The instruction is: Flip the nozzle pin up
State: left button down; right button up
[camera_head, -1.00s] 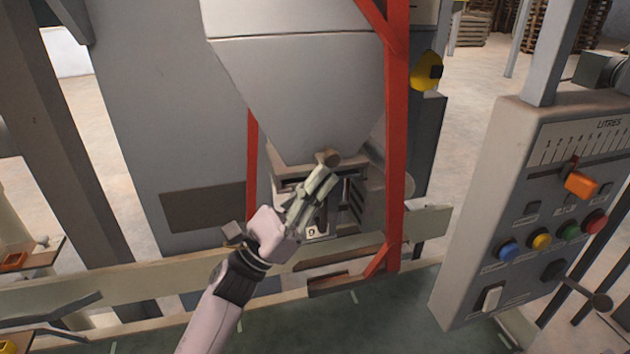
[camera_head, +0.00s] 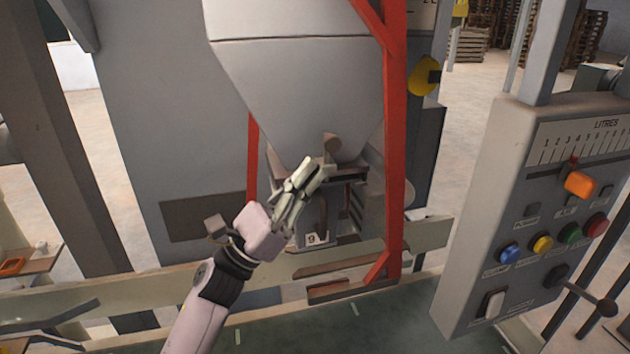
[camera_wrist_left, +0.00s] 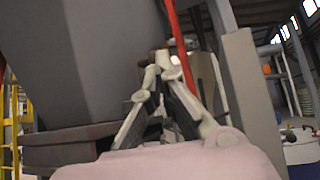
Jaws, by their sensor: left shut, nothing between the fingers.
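A short brownish round peg (camera_head: 331,143), which looks like the nozzle pin, stands out at the lower front of the grey hopper (camera_head: 300,85). The nozzle housing (camera_head: 357,200) is below the hopper, partly hidden by my left gripper. My left gripper (camera_head: 322,168) is shut and empty, with its tips just below the peg. A small gap seems to show between them, but contact is hard to judge. In the left wrist view the closed fingertips (camera_wrist_left: 160,62) are in front of the hopper's lower edge. My right gripper is not in view.
Red frame posts (camera_head: 396,130) flank the nozzle closely on its right and left. A control panel (camera_head: 540,200) with coloured buttons and an orange slider stands at right.

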pick_arm(q)
jog(key=b+v, duration=0.5)
jog(key=v, duration=0.6)
jog(key=shift+s+f, duration=0.2)
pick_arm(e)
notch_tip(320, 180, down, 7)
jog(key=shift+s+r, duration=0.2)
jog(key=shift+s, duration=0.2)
pick_arm(q)
jog(key=shift+w+a, duration=0.1)
